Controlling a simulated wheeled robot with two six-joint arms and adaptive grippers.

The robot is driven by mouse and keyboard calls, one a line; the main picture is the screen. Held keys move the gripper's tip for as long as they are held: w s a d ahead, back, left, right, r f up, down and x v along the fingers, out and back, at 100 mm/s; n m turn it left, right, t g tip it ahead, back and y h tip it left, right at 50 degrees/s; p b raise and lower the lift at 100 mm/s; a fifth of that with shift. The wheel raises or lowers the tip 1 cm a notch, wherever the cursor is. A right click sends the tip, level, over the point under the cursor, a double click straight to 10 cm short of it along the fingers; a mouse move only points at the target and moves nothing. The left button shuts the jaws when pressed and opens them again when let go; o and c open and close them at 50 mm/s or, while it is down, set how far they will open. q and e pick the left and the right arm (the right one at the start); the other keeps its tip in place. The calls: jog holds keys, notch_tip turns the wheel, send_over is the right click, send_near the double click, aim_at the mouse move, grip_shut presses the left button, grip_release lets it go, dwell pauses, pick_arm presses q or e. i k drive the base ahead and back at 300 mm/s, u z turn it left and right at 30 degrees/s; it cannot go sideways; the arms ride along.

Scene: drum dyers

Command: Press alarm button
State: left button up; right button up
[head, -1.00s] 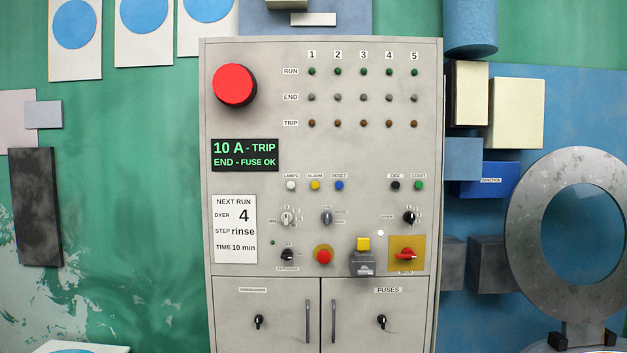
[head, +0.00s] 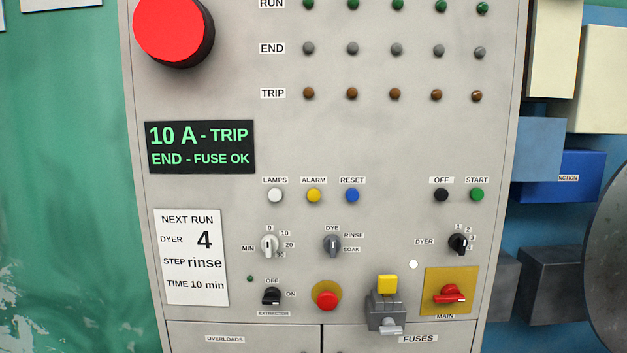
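The alarm button is a small round yellow button (head: 314,195) under the label ALARM in the head view. It sits in a row on the grey control panel (head: 360,140). A white button (head: 275,195) under LAMPS is on its left and a blue button (head: 352,195) under RESET is on its right. Nothing covers the yellow button. Neither of my grippers shows in the head view.
A large red button (head: 172,28) juts out at the panel's upper left. Below the button row are selector knobs (head: 332,244), a red mushroom button (head: 326,296), a grey box with a yellow top (head: 387,302) and a red main switch (head: 449,294). Blue boxes (head: 556,178) stand at right.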

aim_at(314, 195)
jog(key=i, duration=0.85)
